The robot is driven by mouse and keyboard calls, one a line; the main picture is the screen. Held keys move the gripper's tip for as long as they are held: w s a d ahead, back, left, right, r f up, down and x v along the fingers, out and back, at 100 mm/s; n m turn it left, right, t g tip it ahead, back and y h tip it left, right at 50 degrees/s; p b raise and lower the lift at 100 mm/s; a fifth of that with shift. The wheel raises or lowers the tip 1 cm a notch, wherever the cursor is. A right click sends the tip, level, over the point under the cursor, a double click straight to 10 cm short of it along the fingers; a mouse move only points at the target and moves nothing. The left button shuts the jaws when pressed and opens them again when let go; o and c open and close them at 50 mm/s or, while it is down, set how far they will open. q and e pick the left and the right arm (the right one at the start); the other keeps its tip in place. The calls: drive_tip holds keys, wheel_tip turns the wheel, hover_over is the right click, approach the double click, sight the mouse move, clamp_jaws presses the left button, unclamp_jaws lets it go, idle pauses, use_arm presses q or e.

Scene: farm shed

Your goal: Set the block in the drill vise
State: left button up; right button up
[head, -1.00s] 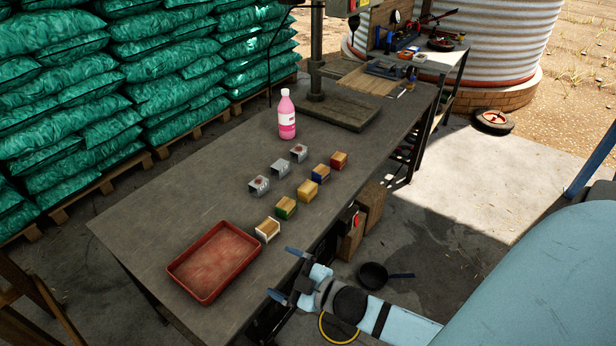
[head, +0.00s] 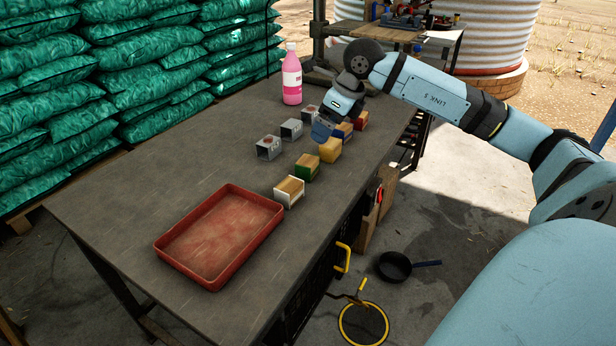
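A row of small wood-topped blocks with coloured sides stands on the grey bench: a white block (head: 289,192), a green block (head: 307,168), a yellow block (head: 330,151), a blue block (head: 346,129) and a red block (head: 361,121). Three grey metal blocks (head: 268,147) stand left of them. My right gripper (head: 322,132) points down among the far blocks, by the blue and yellow ones; whether its fingers touch or hold anything is hidden. My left gripper is out of view. I cannot clearly make out the drill vise; the arm covers part of the drill stand (head: 319,40).
A red tray (head: 218,238) lies empty on the near bench (head: 130,190). A pink bottle (head: 292,80) stands behind the grey blocks. A pan (head: 395,266) is on the floor at right. The bench's left side is clear.

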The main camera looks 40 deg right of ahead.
sight(312, 161)
drive_tip(key=b+x, duration=0.2)
drive_tip(key=x, duration=0.6)
drive_tip(key=shift+a+f+b, duration=0.15)
drive_tip(key=shift+f+b, duration=0.15)
drive_tip(key=shift+f, duration=0.25)
drive_tip(key=b+x, duration=0.2)
drive_tip(key=x, duration=0.1)
drive_tip(key=shift+f, duration=0.4)
drive_tip(key=shift+w+a+f, duration=0.1)
drive_tip(key=shift+a+f, duration=0.05)
drive_tip(key=shift+f, duration=0.2)
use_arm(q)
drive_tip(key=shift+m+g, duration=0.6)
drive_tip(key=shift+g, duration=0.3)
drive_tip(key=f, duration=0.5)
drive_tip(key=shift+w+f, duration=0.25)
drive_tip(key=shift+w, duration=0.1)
use_arm(e)
drive_tip(key=shift+r, duration=0.1)
drive_tip(key=c, duration=1.1)
